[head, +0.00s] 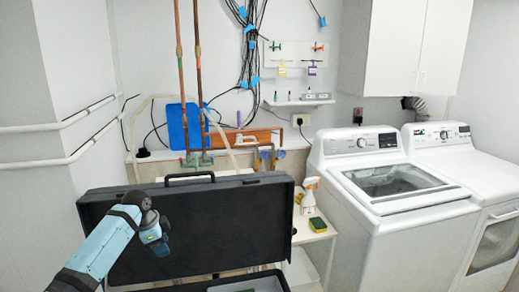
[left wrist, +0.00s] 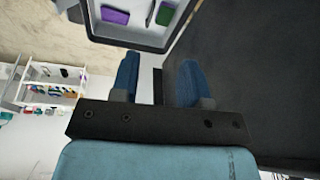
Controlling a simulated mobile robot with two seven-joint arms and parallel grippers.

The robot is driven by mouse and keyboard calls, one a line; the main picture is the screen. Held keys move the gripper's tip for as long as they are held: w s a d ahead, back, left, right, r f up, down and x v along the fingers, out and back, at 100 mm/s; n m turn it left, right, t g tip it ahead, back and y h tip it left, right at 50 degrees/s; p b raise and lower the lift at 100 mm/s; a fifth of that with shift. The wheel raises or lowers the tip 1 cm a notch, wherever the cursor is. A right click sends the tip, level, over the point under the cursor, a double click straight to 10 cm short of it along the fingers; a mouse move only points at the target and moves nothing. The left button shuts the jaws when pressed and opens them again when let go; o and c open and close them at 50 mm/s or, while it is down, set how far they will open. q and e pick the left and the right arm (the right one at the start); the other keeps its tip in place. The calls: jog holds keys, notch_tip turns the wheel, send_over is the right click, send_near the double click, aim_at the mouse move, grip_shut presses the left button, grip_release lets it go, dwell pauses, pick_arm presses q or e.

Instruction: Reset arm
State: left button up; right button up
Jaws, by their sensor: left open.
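My left arm comes in from the left in the head view. My left gripper (head: 158,238) is in front of the dark upright lid of a large case (head: 225,225). In the left wrist view the gripper (left wrist: 158,82) shows two blue fingers standing apart with nothing between them. The lid fills the right side of that view as a dark surface (left wrist: 255,80). I cannot tell how far the fingers are from the lid. My right arm and gripper are not in view.
The case's lower part (left wrist: 170,48) holds a purple item (left wrist: 115,16) and a green item (left wrist: 165,13). A small table (head: 318,232) with a spray bottle (head: 308,197) and a sponge (head: 318,224) stands right of the lid. A washer (head: 345,185) and a dryer (head: 485,185) are further right.

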pick_arm(q)
jog(key=s+d+f+n, duration=0.25)
jog(key=s+f, duration=0.45)
jog(key=s, duration=0.5)
jog(key=s+d+f+n, duration=0.2)
jog(key=s+d+f, duration=0.3)
jog(key=s, duration=0.7)
jog(key=s+a+r+n+t+y, duration=0.1)
jog(key=s+a+n, duration=0.15)
jog(key=s, duration=0.55)
jog(key=s+a+r+n, duration=0.1)
jog(key=s+r+n, duration=0.15)
jog(key=s, duration=0.55)
jog(key=s+a+n+t+y, duration=0.1)
jog(key=s+n, duration=0.2)
jog(key=s, duration=0.5)
jog(key=w+d+f+m+t+h+p, duration=0.1)
jog(key=w+d+f+t+p, duration=0.3)
jog(key=f, duration=0.5)
jog(key=w+d+t+h, duration=0.1)
jog(key=w+d+t, duration=0.1)
jog(key=t, duration=0.1)
jog(key=shift+w+d+f+m+h, duration=0.15)
jog(key=shift+d+f+m+h, duration=0.1)
jog(key=shift+m+h, duration=0.15)
